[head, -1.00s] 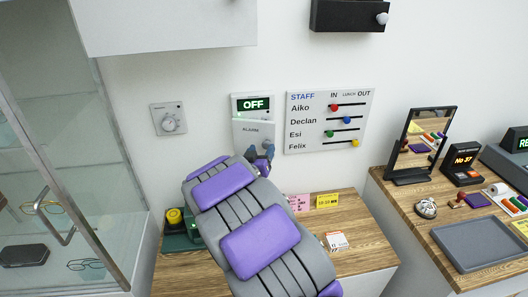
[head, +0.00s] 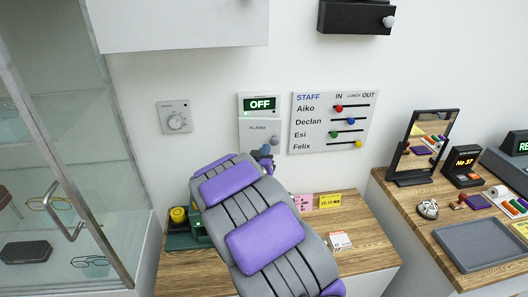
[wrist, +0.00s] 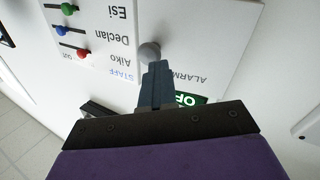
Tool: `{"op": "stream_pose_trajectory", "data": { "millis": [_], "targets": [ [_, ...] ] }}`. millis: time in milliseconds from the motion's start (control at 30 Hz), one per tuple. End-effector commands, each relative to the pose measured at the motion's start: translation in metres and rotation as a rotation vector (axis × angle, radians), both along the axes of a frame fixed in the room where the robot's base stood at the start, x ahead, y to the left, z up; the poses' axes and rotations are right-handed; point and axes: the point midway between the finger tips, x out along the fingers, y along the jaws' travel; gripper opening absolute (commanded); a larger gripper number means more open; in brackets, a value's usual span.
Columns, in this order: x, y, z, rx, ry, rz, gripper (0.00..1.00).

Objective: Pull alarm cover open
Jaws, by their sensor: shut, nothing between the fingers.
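The alarm box (head: 259,104) hangs on the wall, with a lit green OFF display on top. Below it is the pale cover (head: 255,137) marked ALARM, which looks flat against the box. A round grey knob (head: 275,140) sits at the cover's lower right; it also shows in the wrist view (wrist: 150,51). My gripper (head: 265,150) is shut and empty just below and left of the knob in the head view. In the wrist view my gripper's (wrist: 155,68) fingertips overlap the knob's edge; I cannot tell whether they touch it. My arm hides the space below the box.
A staff board (head: 333,122) with coloured sliders hangs close to the right of the box. A thermostat (head: 175,117) is to the left. A wooden counter (head: 365,262) stands below. A glass cabinet (head: 60,150) is at far left.

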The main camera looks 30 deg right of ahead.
Motion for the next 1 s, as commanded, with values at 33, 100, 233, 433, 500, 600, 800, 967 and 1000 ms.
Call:
{"op": "stream_pose_trajectory", "data": {
  "millis": [33, 100, 233, 433, 500, 600, 800, 967, 1000],
  "targets": [
    [-0.001, -0.004, 0.000, 0.002, 0.000, -0.003, 0.00],
    [-0.001, -0.005, 0.000, 0.004, 0.000, -0.003, 0.00],
    [0.000, -0.003, 0.000, 0.001, 0.000, -0.002, 0.00],
    [0.000, 0.005, 0.001, -0.006, 0.000, 0.000, 0.00],
    [0.000, 0.007, 0.001, -0.007, -0.001, 0.000, 0.00],
    [0.000, 0.005, 0.001, -0.006, 0.000, 0.000, 0.00],
    [0.000, -0.001, 0.000, 0.000, 0.000, -0.001, 0.10],
    [0.000, -0.003, 0.000, 0.001, 0.000, -0.002, 0.25],
    [0.000, -0.002, 0.000, 0.000, 0.000, -0.001, 0.29]
  ]
}}
